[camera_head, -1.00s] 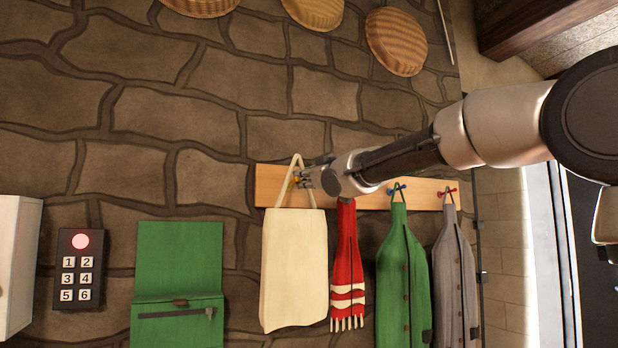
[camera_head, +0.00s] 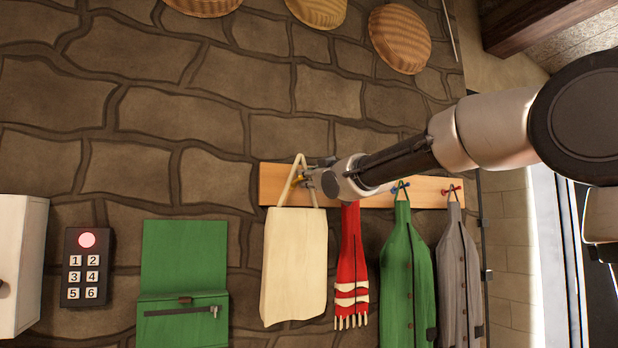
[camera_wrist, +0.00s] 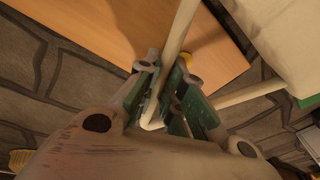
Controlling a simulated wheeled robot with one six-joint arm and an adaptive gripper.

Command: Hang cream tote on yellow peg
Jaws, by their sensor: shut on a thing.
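The cream tote (camera_head: 295,265) hangs upright in front of the left end of the wooden peg board (camera_head: 269,186), its strap loop rising above the board. My gripper (camera_head: 304,180) is shut on the tote's strap at the board. In the wrist view, the strap (camera_wrist: 180,32) runs between the fingers (camera_wrist: 165,92). The yellow peg (camera_head: 299,181) shows within the strap's outline in the head view. It also shows as a small yellow end (camera_wrist: 187,58) close beside the strap in the wrist view. I cannot tell whether the strap rests on the peg.
A red scarf (camera_head: 351,270) hangs just right of the tote, partly behind my arm. A green garment (camera_head: 404,265) on the blue peg (camera_head: 400,187) and a grey one (camera_head: 458,270) on the red peg (camera_head: 452,189) hang farther right. A green wall box (camera_head: 183,260) and keypad (camera_head: 87,267) are left.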

